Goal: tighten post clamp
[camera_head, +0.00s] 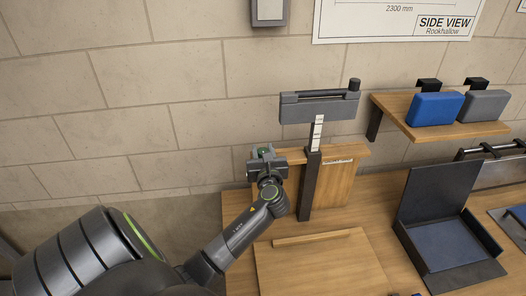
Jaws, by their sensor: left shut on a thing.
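A dark upright post (311,185) stands on the wooden bench, with a pale marked inner bar (316,137) rising out of its top. The bar carries a grey head piece (318,108) with a dark rod and an end knob. My left gripper (265,156) is just left of the post, at about the height of the post's top. It is shut on a small part that its own jaws hide. I cannot make out the clamp itself or how tight it is. My right gripper is not in view.
A wooden shelf (398,105) at the right holds a blue block (434,109) and a grey block (484,105). A dark open stand (440,190) with a blue pad is on the bench right of the post. A wooden board (320,268) lies in front. A stone wall closes the back.

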